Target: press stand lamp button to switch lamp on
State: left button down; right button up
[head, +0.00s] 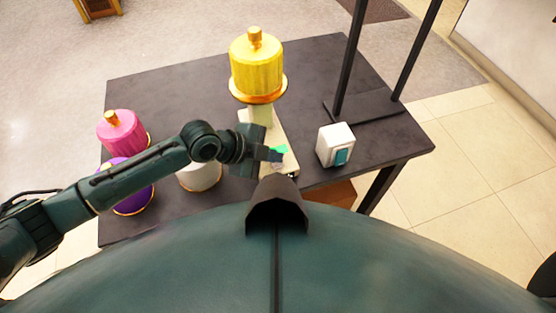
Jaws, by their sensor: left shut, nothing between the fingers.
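A stand lamp (257,68) with a yellow shade and gold trim stands on the dark table (185,90). Its pale, elongated base (288,165) reaches toward me. A small green patch (279,149), which may be the button, shows on the base. My left gripper (274,156) comes in from the left and is shut and empty. Its tip is over the base, right beside the green patch. I cannot tell whether it touches. My gripper and wrist hide part of the base. My right gripper is not in view.
Pink (123,132), purple (132,199) and white (200,176) round objects stand left, near or behind my left arm. A white box with a teal front (340,157) stands right of the lamp. A black post frame (366,107) stands at the right. The table's back left is clear.

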pick_arm(q)
jog(key=shift+s+f+b, duration=0.25)
jog(key=shift+f, duration=0.35)
jog(key=shift+s+f+b, duration=0.2)
jog(key=shift+f, duration=0.4)
jog(key=shift+s+a, duration=0.1)
jog(key=shift+a, duration=0.2)
jog(key=shift+a+r+p, duration=0.1)
jog(key=shift+r+p, duration=0.5)
jog(key=shift+p, duration=0.25)
jog(key=r+p, duration=0.2)
jog(key=r, duration=0.1)
jog(key=r+p, duration=0.2)
jog(key=shift+w+r, duration=0.2)
jog(key=shift+w, duration=0.05)
dwell(0.3)
jog(key=shift+w, duration=0.1)
dwell(1.2)
